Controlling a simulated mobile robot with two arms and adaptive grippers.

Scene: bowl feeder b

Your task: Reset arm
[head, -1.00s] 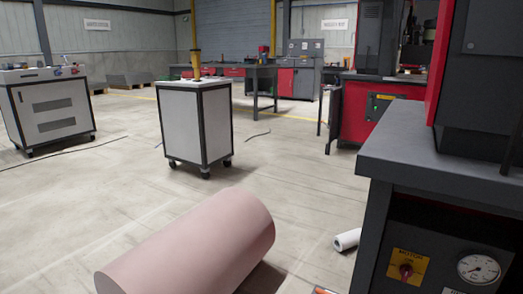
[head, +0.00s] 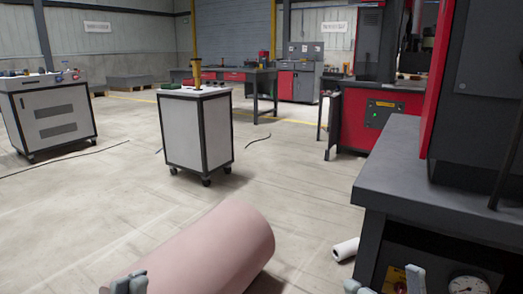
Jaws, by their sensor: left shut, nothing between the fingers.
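My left gripper (head: 129,284) shows at the bottom edge, left of centre, in front of the pink cylinder. Only its pale grey fingertips are in view. They are shut with nothing between them. Pale grey tips of my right gripper (head: 385,283) show at the bottom edge, right of centre, near the front of the dark machine bench. Most of this gripper is cut off by the frame, so its opening is unclear. Nothing is seen held in it.
A large pink cylinder (head: 215,245) lies on the floor ahead. A dark bench (head: 440,180) stands close on the right, a small white roll (head: 346,249) beside it. A white wheeled cart (head: 195,130) and another cart (head: 50,115) stand farther off. Open floor lies at left.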

